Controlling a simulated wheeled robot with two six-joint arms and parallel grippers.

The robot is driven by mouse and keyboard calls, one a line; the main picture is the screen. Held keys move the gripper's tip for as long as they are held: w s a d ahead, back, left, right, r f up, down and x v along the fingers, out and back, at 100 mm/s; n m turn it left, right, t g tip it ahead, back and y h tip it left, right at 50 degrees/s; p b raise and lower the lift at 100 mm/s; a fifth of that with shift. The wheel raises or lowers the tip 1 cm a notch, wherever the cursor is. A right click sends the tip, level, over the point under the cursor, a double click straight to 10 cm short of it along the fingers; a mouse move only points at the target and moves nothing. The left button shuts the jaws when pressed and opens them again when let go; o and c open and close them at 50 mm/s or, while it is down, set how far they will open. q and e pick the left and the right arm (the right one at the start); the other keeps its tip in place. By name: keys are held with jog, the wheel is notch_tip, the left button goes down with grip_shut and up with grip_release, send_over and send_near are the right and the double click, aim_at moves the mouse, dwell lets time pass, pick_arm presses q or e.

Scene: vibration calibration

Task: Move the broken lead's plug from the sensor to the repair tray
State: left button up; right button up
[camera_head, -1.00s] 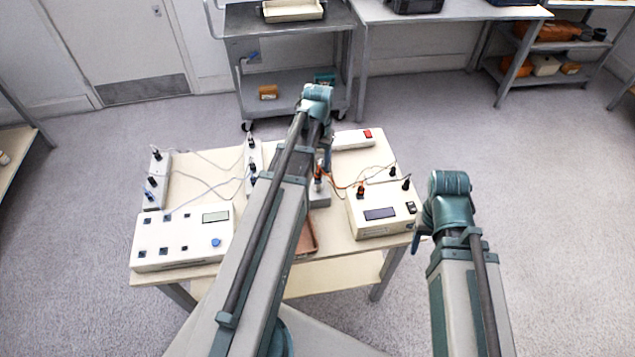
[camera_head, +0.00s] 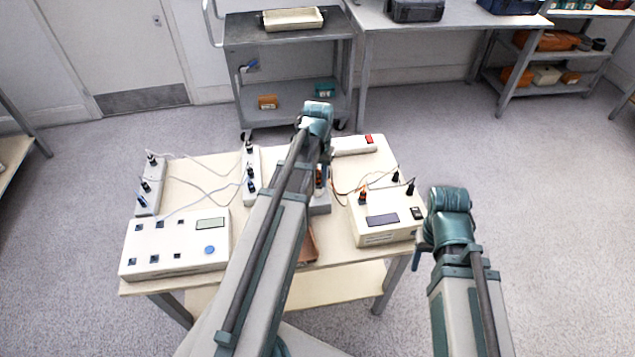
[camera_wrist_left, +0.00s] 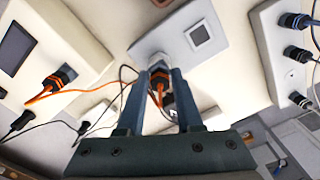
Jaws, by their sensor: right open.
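The broken lead's orange-and-black plug (camera_wrist_left: 158,78) is at the pale socket of the grey sensor block (camera_wrist_left: 200,38) in the left wrist view. The sensor block (camera_head: 321,202) also shows in the head view, partly behind my left arm. My left gripper (camera_wrist_left: 160,76) has a finger on each side of the plug, with no clear gap, and appears shut on it. In the head view its fingertips are hidden. The reddish-brown repair tray (camera_head: 309,248) is mostly hidden by my left arm. My right gripper (camera_head: 422,246) is open and empty beside the table's right edge.
A cream meter (camera_head: 384,218) with plugged orange and black leads stands right of the sensor. A larger control box (camera_head: 175,245) is at front left. A power strip (camera_head: 352,144) lies at the back.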

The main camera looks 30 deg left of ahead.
pick_arm(q)
grip_shut()
jog(key=n, duration=0.4)
jog(key=n, duration=0.3)
jog(key=shift+n, duration=0.5)
jog(key=n, duration=0.4)
